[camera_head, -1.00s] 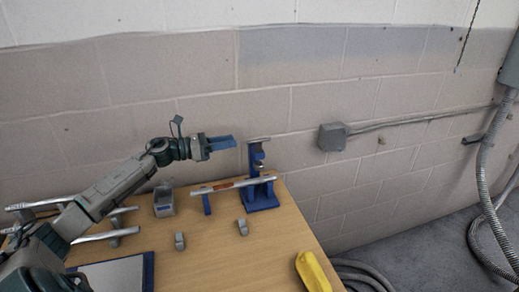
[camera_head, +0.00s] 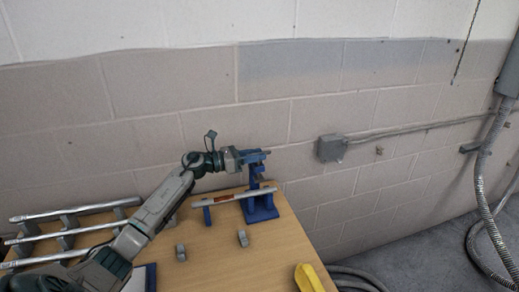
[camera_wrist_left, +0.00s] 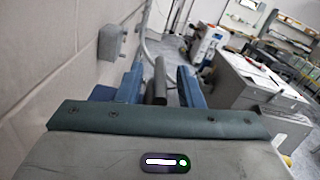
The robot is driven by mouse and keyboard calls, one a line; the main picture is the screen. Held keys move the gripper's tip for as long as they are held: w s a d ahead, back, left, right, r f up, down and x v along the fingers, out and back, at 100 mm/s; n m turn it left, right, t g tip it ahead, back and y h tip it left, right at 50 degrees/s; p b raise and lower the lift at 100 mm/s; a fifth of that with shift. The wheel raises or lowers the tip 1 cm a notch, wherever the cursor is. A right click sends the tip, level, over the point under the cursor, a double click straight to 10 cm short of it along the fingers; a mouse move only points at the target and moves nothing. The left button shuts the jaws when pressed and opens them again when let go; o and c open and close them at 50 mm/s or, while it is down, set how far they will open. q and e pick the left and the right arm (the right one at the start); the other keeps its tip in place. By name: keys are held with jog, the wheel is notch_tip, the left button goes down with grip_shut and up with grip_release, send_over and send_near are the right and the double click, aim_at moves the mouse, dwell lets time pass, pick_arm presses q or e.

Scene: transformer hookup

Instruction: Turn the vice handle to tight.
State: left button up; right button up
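The blue vice (camera_head: 262,207) stands at the table's back right corner, with a metal tube (camera_head: 225,198) with an orange mark lying across it. Its handle is at the top, mostly hidden by my gripper in the head view; a grey tip shows to the right. My left gripper (camera_head: 252,157) is at the vice top, around the handle. In the left wrist view, a dark grey bar, seemingly the handle (camera_wrist_left: 160,82), stands between the two blue fingers of my left gripper (camera_wrist_left: 160,88). The fingers look apart, with a gap beside the bar. My right gripper is not in view.
The wooden table (camera_head: 215,262) holds a small blue support (camera_head: 207,215) under the tube, two small grey pieces (camera_head: 243,238), a rack of metal tubes (camera_head: 75,213) and a yellow object (camera_head: 308,278). The block wall with a grey box (camera_head: 332,147) is close behind.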

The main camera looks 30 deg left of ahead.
pick_arm(q)
jog(key=shift+x, duration=0.8)
